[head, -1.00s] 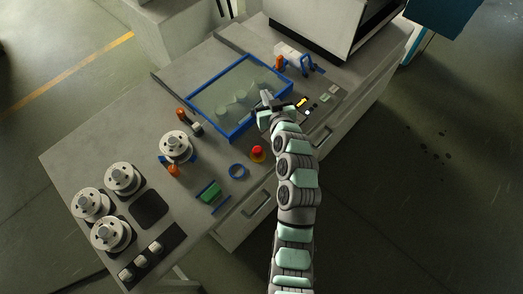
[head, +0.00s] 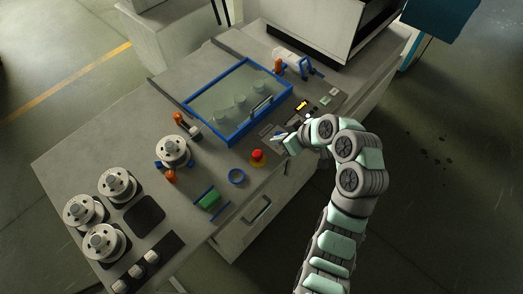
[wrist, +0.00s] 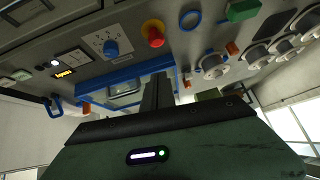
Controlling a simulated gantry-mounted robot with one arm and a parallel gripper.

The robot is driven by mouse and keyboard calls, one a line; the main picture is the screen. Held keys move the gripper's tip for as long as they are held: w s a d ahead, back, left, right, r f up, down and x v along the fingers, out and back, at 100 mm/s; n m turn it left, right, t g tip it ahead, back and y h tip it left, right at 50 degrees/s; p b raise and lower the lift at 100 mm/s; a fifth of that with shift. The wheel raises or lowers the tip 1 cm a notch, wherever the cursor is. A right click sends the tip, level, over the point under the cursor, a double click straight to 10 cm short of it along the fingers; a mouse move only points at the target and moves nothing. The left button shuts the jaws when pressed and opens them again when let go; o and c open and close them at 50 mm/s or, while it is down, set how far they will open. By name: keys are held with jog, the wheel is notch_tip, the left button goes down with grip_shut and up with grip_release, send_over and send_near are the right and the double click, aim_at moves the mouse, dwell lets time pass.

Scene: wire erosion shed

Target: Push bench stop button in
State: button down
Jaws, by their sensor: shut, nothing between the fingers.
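The bench stop button is a red mushroom head on a yellow collar (head: 258,156), near the bench's front edge in the head view. It also shows at the top middle of the wrist view (wrist: 153,33). It stands out from its collar. My gripper (head: 280,137) is up and to the right of the button in the head view, apart from it. In the wrist view my fingers (wrist: 158,92) are together with nothing between them, and the button lies above their tips in the picture.
A blue-framed clear lid (head: 240,98) lies behind the button. A blue knob (wrist: 111,48) on a white dial plate is beside the button in the wrist view. A blue ring (head: 237,176), a green block (head: 210,200) and white spools (head: 173,151) are to the left.

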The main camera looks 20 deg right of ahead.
send_over(261, 155)
notch_tip(261, 155, down, 7)
jog(key=shift+w+f+p, duration=0.1)
jog(key=shift+f+p, duration=0.1)
jog(key=shift+p, duration=0.15)
notch_tip(261, 155, down, 4)
jog(key=shift+r+p, duration=0.25)
jog(key=shift+p, duration=0.15)
jog(key=shift+s+f, duration=0.2)
jog(key=shift+f, duration=0.2)
